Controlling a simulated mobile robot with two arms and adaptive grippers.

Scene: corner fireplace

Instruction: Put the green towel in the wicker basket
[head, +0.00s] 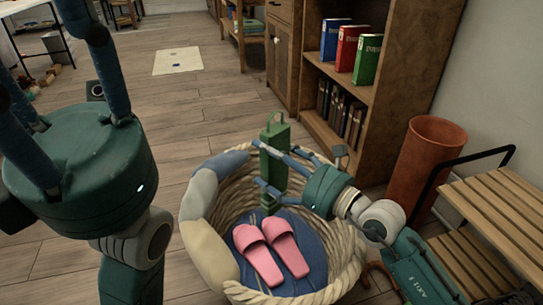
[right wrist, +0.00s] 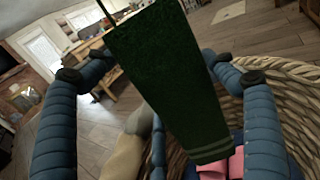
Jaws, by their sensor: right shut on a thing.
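The green towel (head: 274,170) hangs upright above the wicker basket (head: 343,272), its lower end inside the rim. My right gripper (head: 266,166) is shut on it, with the fingers on its right side in the head view. In the right wrist view the towel (right wrist: 168,75) looks dark green with pale stripes near its lower end, between my blue fingers. The basket is round and woven, with a blue and cream padded rim at left. My left gripper (head: 60,70) is large at the left, with its fingers spread and nothing seen between them.
Pink slippers (head: 270,252) lie on a blue cushion (head: 308,238) in the basket. A wooden bookcase (head: 395,80) with books stands behind. A terracotta pot (head: 428,160) and a slatted wooden stand (head: 495,205) are at the right. Wood floor is clear behind and left of the basket.

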